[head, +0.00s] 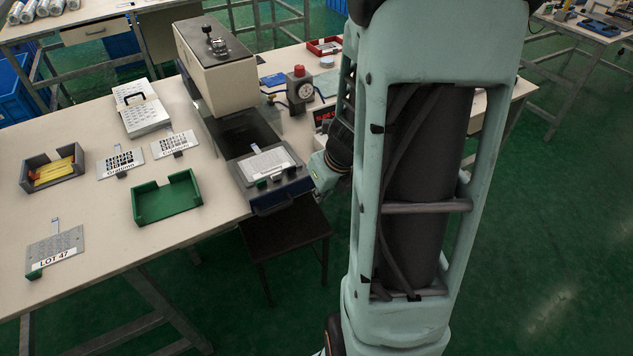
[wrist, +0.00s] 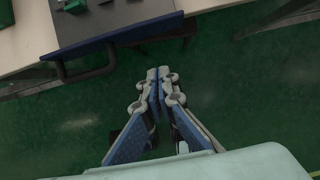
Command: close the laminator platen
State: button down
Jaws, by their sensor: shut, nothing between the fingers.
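The laminator (head: 215,65) is a cream housing on the table. Its dark platen (head: 240,140) is slid out toward the front, with a pale keypad film (head: 268,163) lying on it. A dark blue front with a bar handle (head: 272,207) is at the platen's near end, by the table's front edge. In the wrist view the blue front (wrist: 125,37) and handle (wrist: 90,74) show at upper left. My gripper (wrist: 159,76) is shut and empty, to the right of the handle and apart from it, over the floor. In the head view it is partly hidden by my own arm.
A green tray (head: 168,206), a grey tray (head: 38,180) with a yellow item, film cards (head: 121,163) and a LOT 47 card (head: 52,252) lie left of the laminator. A dark stool (head: 285,240) stands below the platen. A red-topped device (head: 299,88) stands behind right.

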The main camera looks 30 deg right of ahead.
aim_at(311, 185)
jog(key=shift+w+a+f+p, duration=0.15)
jog(key=shift+w+f, duration=0.3)
jog(key=shift+w, duration=0.75)
jog(key=shift+w+d+f+p, duration=0.15)
jog(key=shift+w+f, duration=0.25)
jog(key=shift+w, duration=0.75)
jog(key=shift+a, duration=0.15)
